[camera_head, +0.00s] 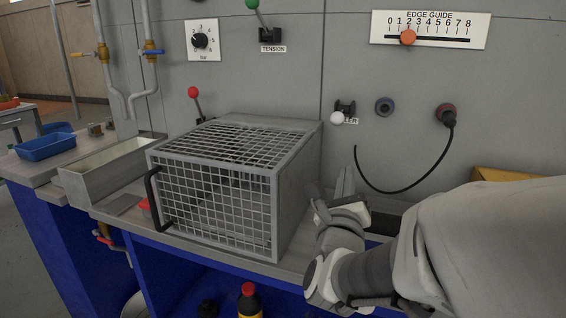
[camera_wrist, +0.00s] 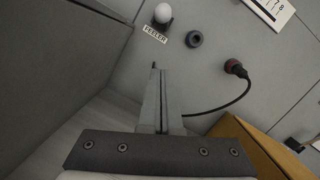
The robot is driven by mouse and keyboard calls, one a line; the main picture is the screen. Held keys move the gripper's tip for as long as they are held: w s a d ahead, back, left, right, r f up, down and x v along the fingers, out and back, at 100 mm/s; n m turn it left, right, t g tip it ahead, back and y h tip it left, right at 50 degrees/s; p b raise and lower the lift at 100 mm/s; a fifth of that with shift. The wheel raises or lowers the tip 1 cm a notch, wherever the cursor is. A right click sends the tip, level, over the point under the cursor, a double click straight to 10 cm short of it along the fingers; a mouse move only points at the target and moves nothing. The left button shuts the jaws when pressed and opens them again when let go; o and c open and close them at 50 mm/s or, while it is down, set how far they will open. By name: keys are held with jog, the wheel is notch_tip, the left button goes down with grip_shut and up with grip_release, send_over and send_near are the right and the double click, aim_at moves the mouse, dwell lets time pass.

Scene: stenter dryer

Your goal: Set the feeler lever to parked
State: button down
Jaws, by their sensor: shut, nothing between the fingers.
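The feeler lever has a white ball knob (camera_head: 338,118) and a dark bracket on the grey wall panel, to the right of the mesh cage. In the wrist view its white knob (camera_wrist: 162,13) is near the top edge, above a label reading FEELER (camera_wrist: 155,34). The knob hides part of that label in the head view. My gripper (camera_head: 346,180) is below the lever, apart from it, beside the cage's right side. In the wrist view the fingers (camera_wrist: 161,75) are together and empty, pointing up toward the panel. The lever's stem is mostly hidden behind its knob.
The mesh cage (camera_head: 215,205) stands on the bench close left of my gripper. A black cable hangs from a red-ringed socket (camera_head: 446,114) right of the lever, beside an empty round socket (camera_head: 384,106). A yellow box (camera_head: 505,175) sits at right.

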aim_at(340, 116)
jog(key=w+r, duration=0.5)
jog(key=w, duration=0.3)
jog(key=shift+w+d+p, duration=0.3)
jog(key=shift+w+d, duration=0.1)
jog(key=shift+r, duration=0.15)
jog(key=shift+r+g+p, duration=0.2)
jog(key=shift+g+p, duration=0.1)
jog(key=shift+p, duration=0.4)
